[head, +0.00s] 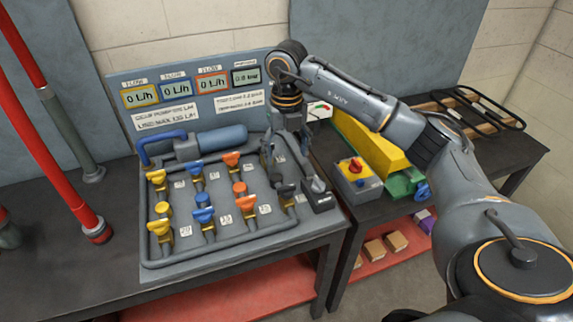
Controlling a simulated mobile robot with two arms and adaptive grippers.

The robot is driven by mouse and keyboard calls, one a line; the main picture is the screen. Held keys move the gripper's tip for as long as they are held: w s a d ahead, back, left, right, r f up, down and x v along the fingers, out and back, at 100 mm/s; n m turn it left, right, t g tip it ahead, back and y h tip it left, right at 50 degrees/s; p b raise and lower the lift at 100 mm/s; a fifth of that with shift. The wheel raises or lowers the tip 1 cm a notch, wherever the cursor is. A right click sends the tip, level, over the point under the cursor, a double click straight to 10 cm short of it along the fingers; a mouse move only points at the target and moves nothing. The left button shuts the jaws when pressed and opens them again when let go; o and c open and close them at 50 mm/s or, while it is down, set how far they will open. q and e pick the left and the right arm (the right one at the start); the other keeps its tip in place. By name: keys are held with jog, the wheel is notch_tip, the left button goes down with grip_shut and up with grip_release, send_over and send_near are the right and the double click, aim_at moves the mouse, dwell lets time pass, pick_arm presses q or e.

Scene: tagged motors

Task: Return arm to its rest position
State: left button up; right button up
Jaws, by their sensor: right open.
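My right arm reaches in from the right and bends down over the valve panel. My right gripper (285,149) points downward, open, above the right part of the panel (276,223). It is close to the dark-handled valves there; contact cannot be told. Several valves with yellow handles (159,227), blue handles (203,215) and orange handles (240,188) stand in rows on the panel, with small number tags beside them. My left gripper is not in view.
Flow displays (177,88) stand on the backboard. A grey box with a red knob (355,168), a yellow block (368,142) and a black rack (465,110) are on the right table. Red pipes (45,130) stand at the left. Small boxes (375,250) lie on a lower red shelf.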

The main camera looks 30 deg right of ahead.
jog(key=shift+r, duration=0.4)
jog(key=shift+a+f, duration=0.1)
